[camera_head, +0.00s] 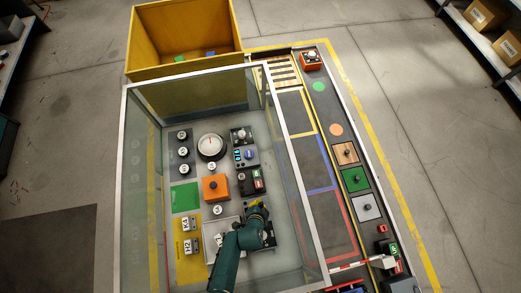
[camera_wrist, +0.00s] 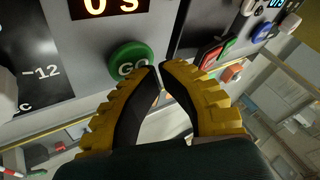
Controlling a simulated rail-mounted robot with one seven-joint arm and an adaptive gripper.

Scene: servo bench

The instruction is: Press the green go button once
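The green go button (camera_wrist: 130,62), round and marked "GO", sits on a grey panel in the wrist view, below a display reading "0 S". My gripper (camera_wrist: 159,68) has yellow ribbed fingers with black pads, and its tips are together with nothing between them. The tips lie at the lower right edge of the button in the picture; I cannot tell whether they touch it. In the head view my gripper (camera_head: 258,207) is over the lower right part of the glass-walled bench, and I cannot make out the go button there.
Red and green rectangular buttons (camera_wrist: 216,52) lie right of the go button. A dial face (camera_wrist: 35,72) is at the left. On the bench are an orange box (camera_head: 215,188), a round gauge (camera_head: 211,146) and a green pad (camera_head: 185,197). Glass walls with a pale rim (camera_head: 297,190) surround them.

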